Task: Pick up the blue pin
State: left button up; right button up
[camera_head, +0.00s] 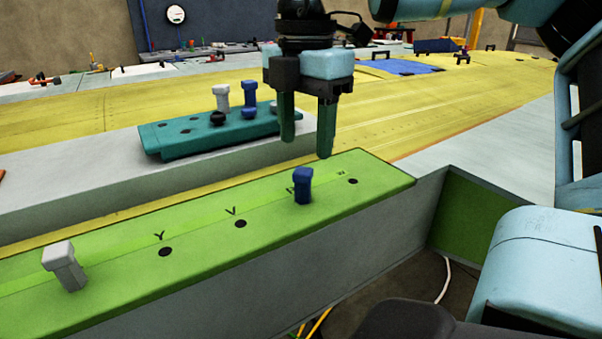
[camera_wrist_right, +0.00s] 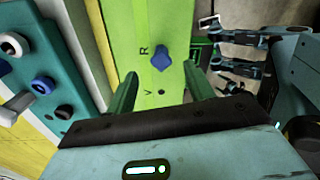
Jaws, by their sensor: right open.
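A blue pin (camera_head: 303,186) stands upright in the green board (camera_head: 110,297) near its right end, in the head view. In the right wrist view the blue pin (camera_wrist_right: 162,62) lies ahead of the fingers, close to a letter R. My right gripper (camera_head: 306,145) is open and empty, with its fingers pointing down above and just behind the pin in the head view. In the right wrist view its two green fingers (camera_wrist_right: 162,88) stand apart on either side of the pin's line. My left gripper is not in view.
A grey pin (camera_head: 65,268) stands in the green board at the left, with empty holes between. A teal block (camera_head: 185,147) behind holds white, blue and black pins. The long yellow wing surface (camera_head: 400,110) stretches behind.

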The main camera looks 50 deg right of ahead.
aim_at(303, 170)
jog(key=shift+s+f, duration=0.1)
jog(key=shift+f, duration=1.25)
jog(key=shift+a+f, duration=0.2)
jog(key=shift+f, duration=2.4)
jog(key=c, duration=1)
